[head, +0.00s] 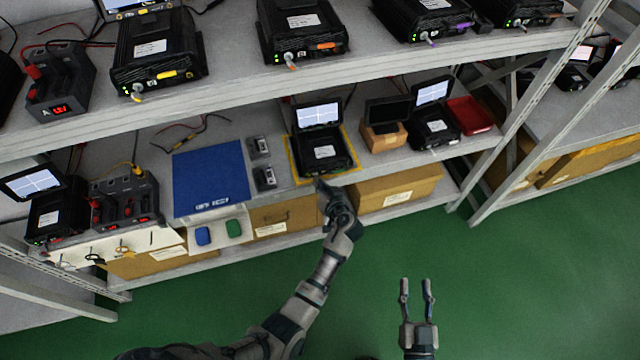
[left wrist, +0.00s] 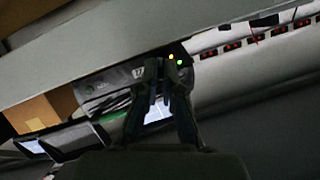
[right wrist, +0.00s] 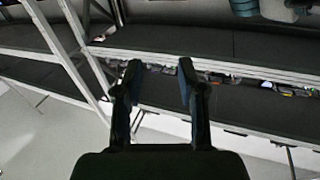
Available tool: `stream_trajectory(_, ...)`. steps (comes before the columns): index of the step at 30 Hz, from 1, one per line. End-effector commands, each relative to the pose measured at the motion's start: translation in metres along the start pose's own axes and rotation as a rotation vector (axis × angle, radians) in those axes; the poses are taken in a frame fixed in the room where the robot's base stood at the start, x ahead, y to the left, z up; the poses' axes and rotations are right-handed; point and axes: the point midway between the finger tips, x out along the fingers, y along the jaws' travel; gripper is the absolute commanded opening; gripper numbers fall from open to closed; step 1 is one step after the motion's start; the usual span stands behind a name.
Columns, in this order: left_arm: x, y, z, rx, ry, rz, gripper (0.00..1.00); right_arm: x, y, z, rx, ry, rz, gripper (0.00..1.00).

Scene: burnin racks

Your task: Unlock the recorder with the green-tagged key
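The recorder (head: 322,155), black with a raised lit screen (head: 319,114), sits in a yellow outline on the lower shelf. My left gripper (head: 323,186) is at its front edge. In the left wrist view, the left fingertips (left wrist: 162,66) are close together before a front panel (left wrist: 108,84) with green and orange lights. I cannot make out a key between them. A green piece (head: 234,228) and a blue piece (head: 203,235) lie on a white surface below the blue mat; I cannot tell whether a key is attached. My right gripper (head: 416,285) is open and empty over the green floor.
The upper shelf (head: 235,88) with several black recorders overhangs the work area. Beside the recorder are a blue mat (head: 210,178), small grey units (head: 265,178), a brown box with a display (head: 385,137) and a red tray (head: 469,115). Cardboard boxes (head: 398,190) stand below. Floor at right is clear.

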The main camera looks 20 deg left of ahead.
Motion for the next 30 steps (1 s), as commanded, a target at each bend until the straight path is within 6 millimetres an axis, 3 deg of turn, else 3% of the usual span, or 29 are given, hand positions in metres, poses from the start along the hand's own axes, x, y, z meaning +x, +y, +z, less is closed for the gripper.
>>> stream_trajectory(15, 0.0, 0.007, 0.004, 0.326, -0.002, -0.127, 0.0, -0.001, -0.005, -0.028, 0.014, 0.217, -0.01, 0.4)
stream_trajectory(30, -0.001, 0.007, 0.003, 0.393, -0.001, -0.153, 0.0, -0.001, -0.005, -0.033, 0.017, 0.259, -0.011, 0.4)
